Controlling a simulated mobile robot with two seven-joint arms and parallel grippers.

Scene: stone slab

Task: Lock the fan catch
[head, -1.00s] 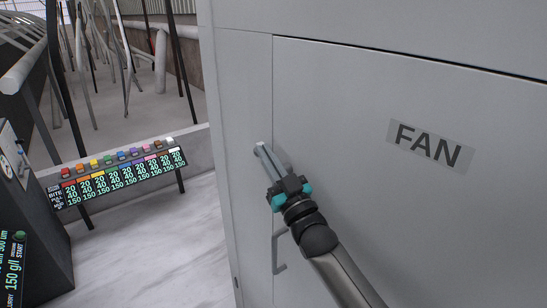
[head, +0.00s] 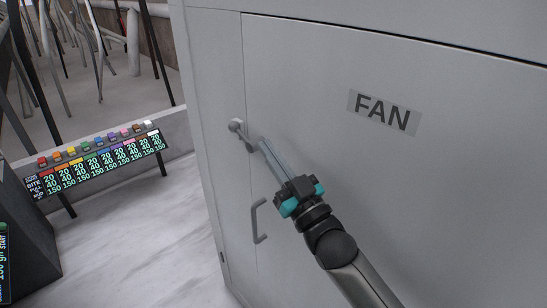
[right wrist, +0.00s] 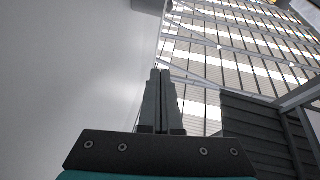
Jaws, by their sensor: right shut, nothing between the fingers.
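The fan catch (head: 238,128) is a small grey lever with a round pivot on the left edge of the grey fan door (head: 330,170), which bears a FAN label (head: 384,112). The lever slants down and right from its pivot, its lower end close to my fingertips. My right gripper (head: 263,146) is shut and empty, its tips at or just beside the lever end; I cannot tell whether they touch. In the right wrist view the shut fingers (right wrist: 161,74) point along the pale panel. The catch does not show clearly there. My left gripper is not in view.
A grey handle (head: 257,220) sticks out from the door below the catch. A sloped panel (head: 100,162) with coloured buttons and numbers stands at the left. A dark box (head: 28,240) stands at the lower left. The pale floor between is free.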

